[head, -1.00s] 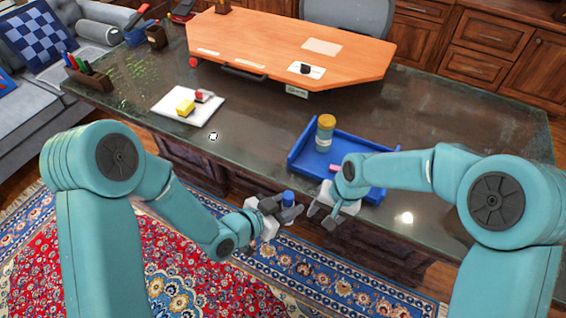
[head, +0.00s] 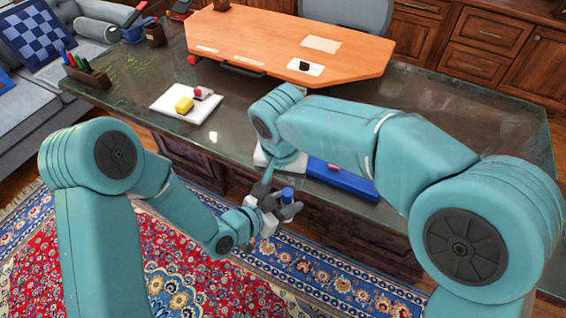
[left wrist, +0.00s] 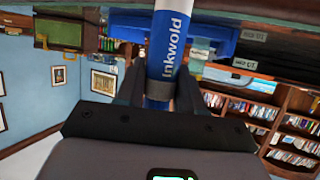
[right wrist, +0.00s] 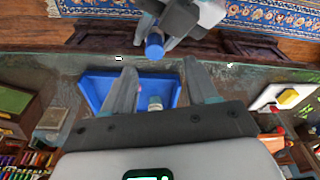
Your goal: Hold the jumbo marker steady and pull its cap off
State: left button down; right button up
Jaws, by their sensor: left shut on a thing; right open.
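The jumbo marker has a blue end (head: 287,193) that stands up from my left gripper (head: 275,210), in front of the desk's near edge. In the left wrist view its blue and white barrel (left wrist: 163,50), lettered "Inkwold", is held between the left fingers. My right gripper (right wrist: 160,68) is open and empty. The right wrist view shows the marker's blue end (right wrist: 155,46) beyond and between its fingertips, apart from them. In the head view the right arm reaches across above the marker, and its fingers are partly hidden.
A blue tray (head: 342,180) lies at the desk's front edge, partly behind my right arm; a jar (right wrist: 155,103) shows there between the right fingers. A white board (head: 185,104) with a yellow block (head: 184,104) lies to the left. The glass desktop (head: 240,112) between is mostly clear.

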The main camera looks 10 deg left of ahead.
aim_at(284, 191)
jog(key=f, duration=0.5)
jog(key=shift+w+d+f, duration=0.1)
jog(key=shift+w, duration=0.3)
grip_shut()
jog(key=shift+r, duration=1.15)
